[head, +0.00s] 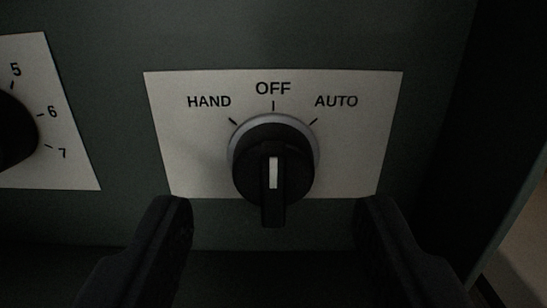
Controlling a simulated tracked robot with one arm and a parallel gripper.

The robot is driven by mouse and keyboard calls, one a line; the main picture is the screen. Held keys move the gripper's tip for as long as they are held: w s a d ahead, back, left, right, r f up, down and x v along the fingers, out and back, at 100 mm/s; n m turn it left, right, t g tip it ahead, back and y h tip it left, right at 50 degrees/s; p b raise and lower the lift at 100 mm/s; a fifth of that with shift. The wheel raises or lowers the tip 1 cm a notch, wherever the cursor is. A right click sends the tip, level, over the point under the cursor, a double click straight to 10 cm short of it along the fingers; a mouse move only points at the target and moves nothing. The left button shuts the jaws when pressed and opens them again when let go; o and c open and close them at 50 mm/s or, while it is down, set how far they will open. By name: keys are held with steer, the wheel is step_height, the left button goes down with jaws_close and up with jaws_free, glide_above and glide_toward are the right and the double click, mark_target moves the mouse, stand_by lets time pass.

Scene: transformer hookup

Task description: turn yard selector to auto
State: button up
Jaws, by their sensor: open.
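The yard selector (293,169) is a black rotary knob with a grey collar and a white line on its handle. It sits on a white label plate (360,160) marked HAND, OFF and AUTO. The white line is vertical, in line with the OFF tick above it. The AUTO mark is at the upper right of the knob and HAND at the upper left. My gripper (275,215) is open, with one dark finger on each side of the knob's lower part in the picture. The fingers look apart from the knob, and nothing is between them in contact.
Another black dial (14,130) on a white plate with numbers 5, 6 and 7 is cut off at the left edge. Both plates are on a dark green panel (270,40). A dark panel edge (480,140) stands at the right, with a pale surface beyond it.

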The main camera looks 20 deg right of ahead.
steer(key=shift+p+x, duration=0.35)
steer(key=shift+x, duration=0.8)
steer(key=shift+w, duration=0.1)
steer(key=c, duration=1)
